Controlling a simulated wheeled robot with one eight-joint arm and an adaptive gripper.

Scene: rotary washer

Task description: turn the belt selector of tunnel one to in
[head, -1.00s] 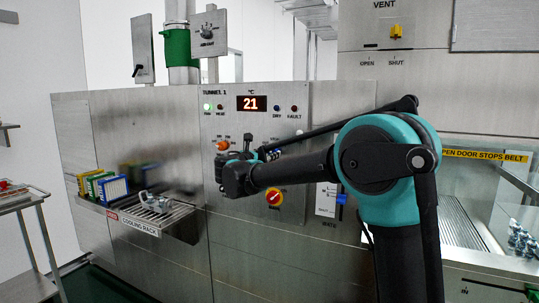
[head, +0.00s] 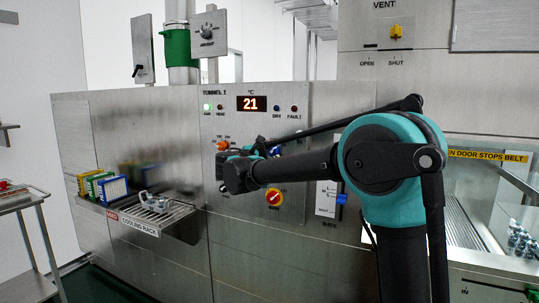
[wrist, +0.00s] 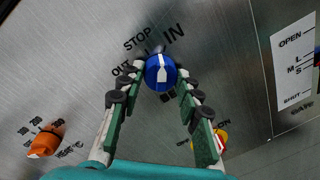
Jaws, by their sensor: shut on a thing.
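The belt selector is a blue round knob (wrist: 160,72) with a white pointer, on the steel panel in the wrist view. The words OUT, STOP and IN stand around its upper side. The pointer's narrow end points up, roughly between STOP and IN; its exact setting is hard to tell. My gripper (wrist: 161,82) is shut on the knob, with one finger on each side. In the head view my gripper (head: 240,172) is in front of the TUNNEL 1 panel (head: 225,125), and its fingers and grip are hidden.
An orange knob (wrist: 45,142) sits lower left of my fingers in the wrist view. A red and yellow switch (head: 274,197) is below my arm, with a blue slider (head: 341,199) to its right. The cooling rack (head: 175,215) juts out at left.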

